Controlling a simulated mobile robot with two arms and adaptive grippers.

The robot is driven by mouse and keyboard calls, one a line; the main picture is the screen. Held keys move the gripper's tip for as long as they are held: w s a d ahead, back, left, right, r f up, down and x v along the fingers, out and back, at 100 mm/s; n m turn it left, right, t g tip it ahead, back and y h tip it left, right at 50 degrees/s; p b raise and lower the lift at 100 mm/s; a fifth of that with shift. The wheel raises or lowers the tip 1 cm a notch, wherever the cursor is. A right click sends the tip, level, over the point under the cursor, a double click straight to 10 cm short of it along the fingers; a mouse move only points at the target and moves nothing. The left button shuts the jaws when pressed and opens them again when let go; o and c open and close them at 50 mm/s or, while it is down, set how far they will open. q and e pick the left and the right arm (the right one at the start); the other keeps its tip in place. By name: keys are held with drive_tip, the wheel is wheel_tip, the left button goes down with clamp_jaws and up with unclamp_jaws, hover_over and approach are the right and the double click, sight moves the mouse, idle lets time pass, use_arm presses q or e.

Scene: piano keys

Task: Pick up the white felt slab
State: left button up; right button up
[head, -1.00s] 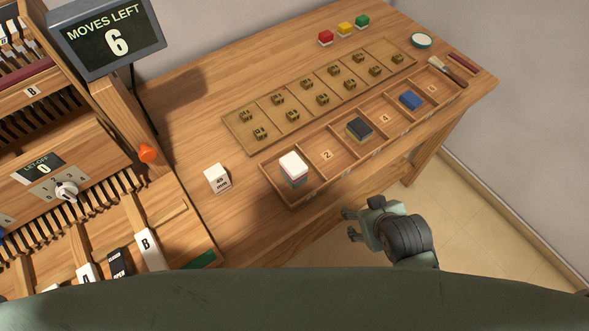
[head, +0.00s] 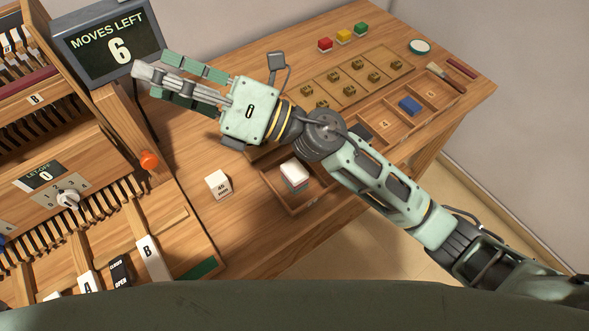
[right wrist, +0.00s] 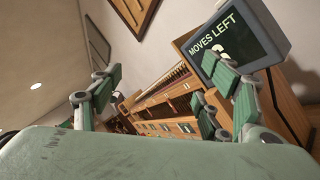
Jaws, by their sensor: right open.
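The white felt slab (head: 293,170) lies on top of a small stack in the near left compartment of the wooden tray (head: 291,209). Darker slabs show under it. My right gripper (head: 161,82) is open and empty, raised over the bench up and left of the stack, in front of the display's lower edge. In the right wrist view its fingers (right wrist: 160,104) stand apart with nothing between them. My right forearm passes over the tray and hides some of its compartments. My left gripper is not in view.
A display (head: 107,40) reads MOVES LEFT 6. A white block (head: 218,184) stands left of the tray. A board with brass-coloured pieces (head: 374,67) lies behind it. A blue slab (head: 409,104) sits farther right. The keyboard with an orange knob (head: 150,160) is at left.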

drive_tip(key=s+a+f+n+g+h, duration=0.2)
drive_tip(key=s+a+f+n+g, duration=0.15)
drive_tip(key=n+g, duration=0.2)
drive_tip(key=n+t+h, duration=0.2)
drive_tip(key=n+h, duration=1.1)
drive_tip(key=h, duration=0.7)
hover_over(295, 169)
drive_tip(key=f, duration=2.1)
drive_tip(key=shift+w+d, duration=0.25)
drive_tip(key=shift+d, duration=0.05)
drive_tip(key=shift+w+d+f, duration=0.15)
drive_tip(key=shift+d+f, duration=0.05)
drive_tip(key=shift+d, duration=0.1)
drive_tip(key=f+p, duration=0.1)
drive_tip(key=f, duration=0.1)
drive_tip(key=a+f+p, duration=0.1)
drive_tip(key=f, duration=0.1)
drive_tip(key=s+f+p, duration=0.1)
drive_tip(key=f, duration=0.1)
drive_tip(key=shift+a, duration=0.15)
drive_tip(key=shift+f, duration=0.7)
drive_tip(key=c, duration=1)
drive_tip(key=shift+o, duration=0.2)
drive_tip(key=shift+w+r, duration=0.1)
drive_tip(key=shift+r, duration=0.05)
